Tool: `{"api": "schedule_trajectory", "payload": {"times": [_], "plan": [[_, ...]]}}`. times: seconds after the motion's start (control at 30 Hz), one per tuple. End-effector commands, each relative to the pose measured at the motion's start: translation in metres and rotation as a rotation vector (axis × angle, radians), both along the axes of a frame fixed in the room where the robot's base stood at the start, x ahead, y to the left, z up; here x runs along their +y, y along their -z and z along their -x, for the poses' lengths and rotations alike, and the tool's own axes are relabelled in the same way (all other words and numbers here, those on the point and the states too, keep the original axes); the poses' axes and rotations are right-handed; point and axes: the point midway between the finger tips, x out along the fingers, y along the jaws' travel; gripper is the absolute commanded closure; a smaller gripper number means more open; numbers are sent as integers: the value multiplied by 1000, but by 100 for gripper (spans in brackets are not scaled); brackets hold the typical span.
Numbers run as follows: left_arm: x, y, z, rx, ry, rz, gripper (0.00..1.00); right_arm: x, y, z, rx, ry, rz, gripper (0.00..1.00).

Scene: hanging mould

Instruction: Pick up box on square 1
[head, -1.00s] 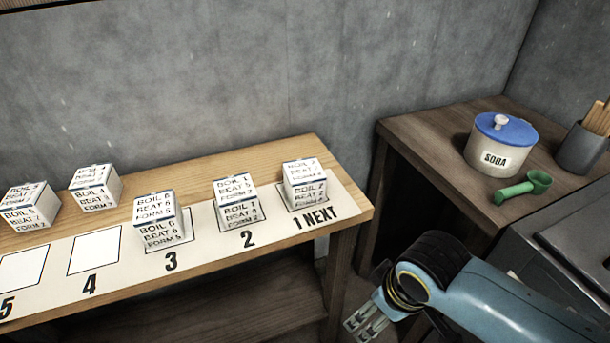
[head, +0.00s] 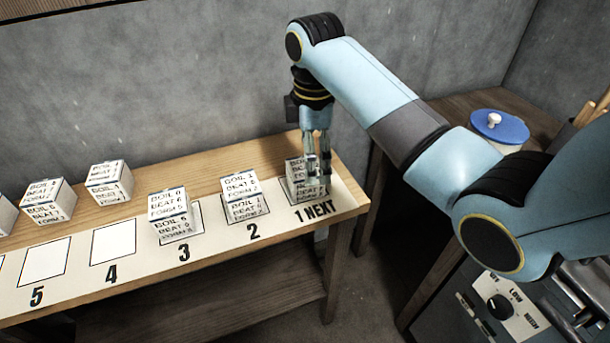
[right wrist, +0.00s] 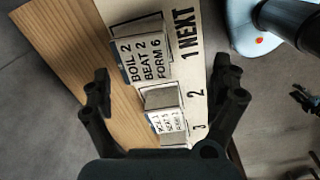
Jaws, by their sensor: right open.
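The white box (head: 295,172) with printed lines stands on square 1 (head: 315,209), marked "1 NEXT", at the right end of the wooden bench. My right gripper (head: 318,178) points down at this box and hides its right part. In the right wrist view the box (right wrist: 143,62) reads "BOIL 2, BEAT 2, FORM 6". It shows towards the top of the picture, with the open fingers (right wrist: 163,80) spread wide to either side, lower in the picture. The fingers are empty; I cannot tell whether one touches the box. My left gripper is not in view.
Similar boxes stand on square 2 (head: 240,195) and square 3 (head: 170,213); several more stand at the back left. Squares 4 (head: 114,242) and 5 (head: 44,262) are bare. A grey wall (head: 150,70) rises behind. A blue-lidded pot (head: 500,127) stands right, partly behind my arm.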

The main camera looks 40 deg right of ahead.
Motion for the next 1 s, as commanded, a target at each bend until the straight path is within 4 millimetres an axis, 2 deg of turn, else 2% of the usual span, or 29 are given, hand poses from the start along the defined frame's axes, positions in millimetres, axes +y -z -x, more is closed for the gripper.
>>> {"api": "schedule_trajectory", "payload": {"times": [0.03,0.17,0.43,0.67,0.9,1.0], "plan": [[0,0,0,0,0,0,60,-1,-6,-12,11,-44,-5,6],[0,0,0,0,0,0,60,-2,-9,-25,35,-120,-16,6],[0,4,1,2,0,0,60,-3,32,-26,38,-131,-17,6],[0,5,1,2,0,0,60,-3,52,-27,37,-130,-16,6],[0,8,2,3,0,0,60,-4,89,-27,38,-131,-17,6],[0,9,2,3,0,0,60,-4,95,-28,35,-131,-17,6]]}}
